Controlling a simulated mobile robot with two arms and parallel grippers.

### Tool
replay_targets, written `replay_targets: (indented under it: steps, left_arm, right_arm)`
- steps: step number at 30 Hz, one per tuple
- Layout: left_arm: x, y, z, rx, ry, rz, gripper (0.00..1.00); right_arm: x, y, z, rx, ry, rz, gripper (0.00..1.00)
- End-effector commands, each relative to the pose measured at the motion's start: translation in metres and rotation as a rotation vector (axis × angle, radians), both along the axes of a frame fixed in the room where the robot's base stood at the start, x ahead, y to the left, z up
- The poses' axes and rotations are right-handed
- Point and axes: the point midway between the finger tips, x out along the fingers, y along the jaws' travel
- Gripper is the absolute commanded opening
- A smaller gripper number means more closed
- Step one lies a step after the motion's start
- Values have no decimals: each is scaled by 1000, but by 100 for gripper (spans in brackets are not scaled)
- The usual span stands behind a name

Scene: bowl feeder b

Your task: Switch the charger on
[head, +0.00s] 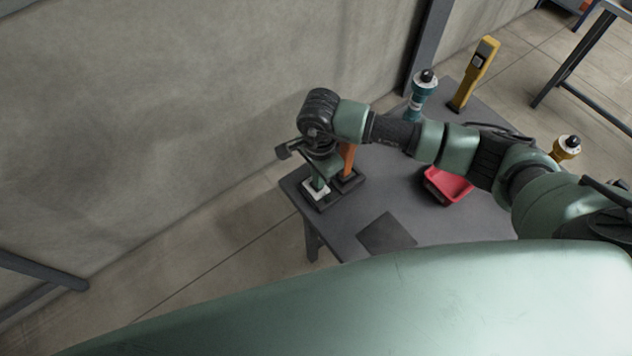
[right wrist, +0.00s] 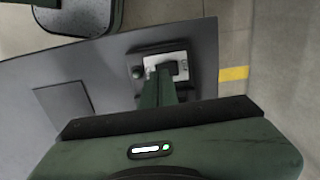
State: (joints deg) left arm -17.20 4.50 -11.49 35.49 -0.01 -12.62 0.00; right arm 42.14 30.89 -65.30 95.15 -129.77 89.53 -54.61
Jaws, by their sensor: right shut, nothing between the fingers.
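The charger (head: 352,183) is a dark base at the table's left corner, with an orange upright device (head: 348,155) standing at it. A white switch plate (head: 316,193) sits on the base's left part. In the right wrist view the white plate (right wrist: 151,62) carries a black part (right wrist: 173,66), and a dark round knob (right wrist: 137,72) lies beside it. My right gripper (head: 320,184) is shut and empty, with its fingertips (right wrist: 166,80) at the plate. I cannot tell whether they touch it. The fingers hide part of the plate. My left gripper is out of view.
On the grey table (head: 420,225) are a red tray (head: 453,187), a dark square patch (head: 387,235), a teal bottle-like object (head: 417,100) and a yellow upright device (head: 474,75). A yellow, white-topped object (head: 566,148) stands right. A concrete wall (head: 180,110) rises behind.

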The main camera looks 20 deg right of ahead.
Motion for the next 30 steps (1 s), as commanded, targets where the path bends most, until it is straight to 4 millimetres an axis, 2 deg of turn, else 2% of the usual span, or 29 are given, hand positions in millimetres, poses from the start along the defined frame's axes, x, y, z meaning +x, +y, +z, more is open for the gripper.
replay_targets:
  steps: [30]
  left_arm:
    - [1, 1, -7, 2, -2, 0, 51]
  right_arm:
    - [0, 0, -8, 0, 0, 0, 0]
